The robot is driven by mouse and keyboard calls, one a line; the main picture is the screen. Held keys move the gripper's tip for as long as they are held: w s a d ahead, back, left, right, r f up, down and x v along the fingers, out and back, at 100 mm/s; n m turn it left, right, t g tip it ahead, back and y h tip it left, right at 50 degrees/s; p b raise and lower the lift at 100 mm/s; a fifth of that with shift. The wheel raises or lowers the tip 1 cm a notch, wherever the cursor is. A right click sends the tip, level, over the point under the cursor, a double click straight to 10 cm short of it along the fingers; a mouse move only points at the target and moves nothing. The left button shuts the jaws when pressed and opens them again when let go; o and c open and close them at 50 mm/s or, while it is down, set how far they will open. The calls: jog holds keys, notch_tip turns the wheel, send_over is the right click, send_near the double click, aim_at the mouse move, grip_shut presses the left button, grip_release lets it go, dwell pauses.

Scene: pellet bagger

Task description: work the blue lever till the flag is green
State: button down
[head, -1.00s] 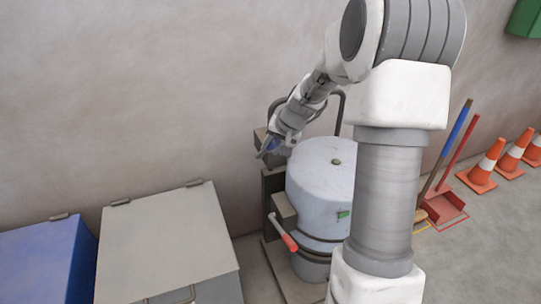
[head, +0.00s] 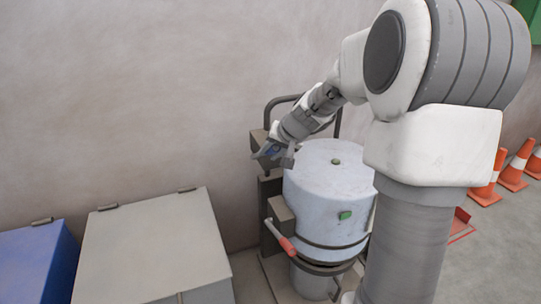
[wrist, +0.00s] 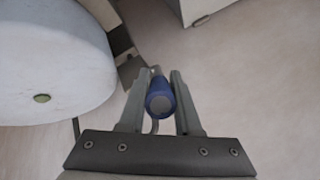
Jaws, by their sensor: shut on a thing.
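The blue lever's rounded grip (wrist: 160,98) sits between the two fingers of my gripper (wrist: 160,88) in the wrist view. My gripper is shut on it. A thin bent rod shows below the grip. In the head view my gripper (head: 269,156) is at the upper left of the pale drum-shaped bagger (head: 325,178), in front of its dark post. The flag (head: 345,215) on the front of the drum shows green. Most of the lever is hidden by the gripper in the head view.
A red-handled lever (head: 287,246) hangs low on the bagger's left side. A grey lidded bin (head: 150,245) and a blue bin (head: 35,260) stand to the left. Orange cones (head: 514,170) stand at the right. A dark bent rail (head: 300,98) rises behind the bagger.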

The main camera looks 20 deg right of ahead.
dwell(0.3)
jog(key=c, duration=0.6)
grip_release()
jog(key=shift+r, duration=0.1)
jog(key=shift+s+d+r, duration=0.1)
jog(key=shift+s+r, duration=0.1)
jog(key=shift+r, duration=0.05)
jog(key=p+v, duration=0.3)
jog(key=v, duration=1.3)
jog(key=shift+s+r, duration=0.2)
jog(key=shift+s, duration=0.05)
